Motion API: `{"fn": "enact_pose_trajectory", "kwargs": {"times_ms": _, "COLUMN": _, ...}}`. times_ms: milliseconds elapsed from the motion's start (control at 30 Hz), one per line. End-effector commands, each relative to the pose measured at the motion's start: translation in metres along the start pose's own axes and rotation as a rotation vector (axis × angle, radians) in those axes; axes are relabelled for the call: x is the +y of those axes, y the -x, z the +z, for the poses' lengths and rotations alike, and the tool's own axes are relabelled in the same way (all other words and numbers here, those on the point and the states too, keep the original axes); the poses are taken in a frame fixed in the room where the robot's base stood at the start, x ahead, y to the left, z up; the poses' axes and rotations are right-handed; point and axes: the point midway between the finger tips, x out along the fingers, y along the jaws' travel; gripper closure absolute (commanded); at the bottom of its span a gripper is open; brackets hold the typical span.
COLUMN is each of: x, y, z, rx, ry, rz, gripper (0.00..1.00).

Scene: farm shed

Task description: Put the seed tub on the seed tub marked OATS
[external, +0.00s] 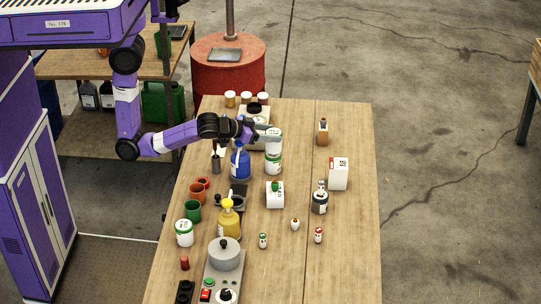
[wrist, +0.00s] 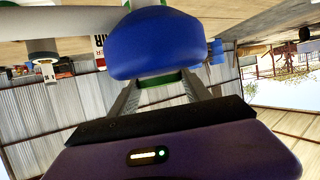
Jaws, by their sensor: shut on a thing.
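My gripper (external: 268,134) is shut on a white seed tub (external: 274,147) with green on it. The held tub is upright directly above another white and green seed tub (external: 273,167); I cannot tell whether they touch. No OATS marking is readable. In the wrist view my gripper's fingers (wrist: 163,88) have a green band of the held tub between them, mostly hidden behind a blue object. A third white and green tub (external: 184,236) stands at the left front of the table.
A blue bottle (external: 240,166) stands close left of the tubs, under my wrist. A white box with a green top (external: 275,195) is in front. The table's right edge strip is clear.

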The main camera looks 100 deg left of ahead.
Motion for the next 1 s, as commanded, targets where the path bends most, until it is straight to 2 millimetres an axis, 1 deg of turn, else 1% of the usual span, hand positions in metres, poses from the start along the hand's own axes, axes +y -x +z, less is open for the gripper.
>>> {"fn": "enact_pose_trajectory", "kwargs": {"times_ms": 33, "x": -0.001, "y": -0.002, "z": 0.006, "rx": -0.001, "ry": -0.001, "rz": -0.001, "gripper": 0.91}}
{"fn": "enact_pose_trajectory", "kwargs": {"times_ms": 100, "x": -0.001, "y": -0.004, "z": 0.011, "rx": 0.000, "ry": 0.000, "rz": -0.001, "gripper": 0.91}}
{"fn": "enact_pose_trajectory", "kwargs": {"times_ms": 400, "x": 0.000, "y": -0.005, "z": 0.012, "rx": 0.002, "ry": 0.001, "rz": 0.000, "gripper": 0.91}}
{"fn": "enact_pose_trajectory", "kwargs": {"times_ms": 567, "x": 0.000, "y": -0.007, "z": 0.017, "rx": 0.002, "ry": 0.000, "rz": 0.000, "gripper": 0.91}}
{"fn": "enact_pose_trajectory", "kwargs": {"times_ms": 600, "x": 0.000, "y": -0.007, "z": 0.017, "rx": 0.001, "ry": 0.000, "rz": 0.000, "gripper": 0.38}}
{"fn": "enact_pose_trajectory", "kwargs": {"times_ms": 667, "x": 0.000, "y": -0.007, "z": 0.016, "rx": 0.001, "ry": 0.000, "rz": 0.000, "gripper": 0.26}}
{"fn": "enact_pose_trajectory", "kwargs": {"times_ms": 700, "x": 0.000, "y": -0.007, "z": 0.016, "rx": 0.001, "ry": 0.000, "rz": 0.000, "gripper": 0.22}}
{"fn": "enact_pose_trajectory", "kwargs": {"times_ms": 1000, "x": 0.000, "y": -0.006, "z": 0.015, "rx": 0.001, "ry": 0.000, "rz": 0.000, "gripper": 0.22}}
